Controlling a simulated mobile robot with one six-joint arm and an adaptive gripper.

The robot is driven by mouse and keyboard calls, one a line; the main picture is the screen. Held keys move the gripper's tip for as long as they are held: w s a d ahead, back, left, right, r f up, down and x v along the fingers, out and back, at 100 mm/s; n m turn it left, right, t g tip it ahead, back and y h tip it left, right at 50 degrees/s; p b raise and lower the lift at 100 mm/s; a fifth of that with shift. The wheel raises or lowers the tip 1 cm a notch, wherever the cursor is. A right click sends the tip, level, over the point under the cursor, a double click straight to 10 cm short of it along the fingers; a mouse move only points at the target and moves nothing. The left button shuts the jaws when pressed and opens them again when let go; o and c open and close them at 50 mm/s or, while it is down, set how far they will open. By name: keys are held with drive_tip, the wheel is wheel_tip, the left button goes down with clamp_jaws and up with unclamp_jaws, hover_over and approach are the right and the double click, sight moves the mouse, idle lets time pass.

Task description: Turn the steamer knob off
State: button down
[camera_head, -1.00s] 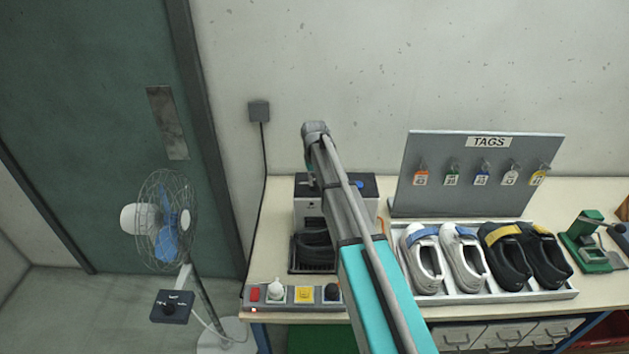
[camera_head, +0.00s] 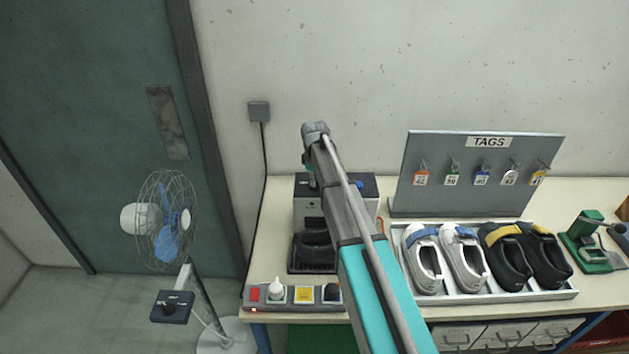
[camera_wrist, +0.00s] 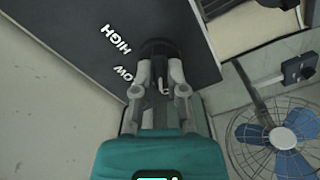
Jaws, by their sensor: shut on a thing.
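The steamer (camera_head: 304,208) is a dark-topped box with a pale front at the back left of the bench, partly hidden behind my arm. In the wrist view its dark panel (camera_wrist: 75,40) carries the words HIGH and LOW. The black round knob (camera_wrist: 158,46) sits at the edge of that lettering. My gripper (camera_wrist: 159,75) is shut on the knob, with a finger on each side. The fingers hide part of the knob and maybe more lettering, so I cannot read its setting. In the head view my arm hides the knob and the gripper tips.
A power strip (camera_head: 290,307) with several plugs lies at the bench's front left. A tray (camera_head: 500,298) of shoes and a TAGS board (camera_head: 487,180) stand right of my arm. A standing fan (camera_head: 165,222) is on the floor at left. The wall is close behind.

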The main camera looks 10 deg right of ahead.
idle(0.4)
drive_tip(key=c, duration=0.7)
unclamp_jaws()
drive_tip(key=shift+m, duration=0.3)
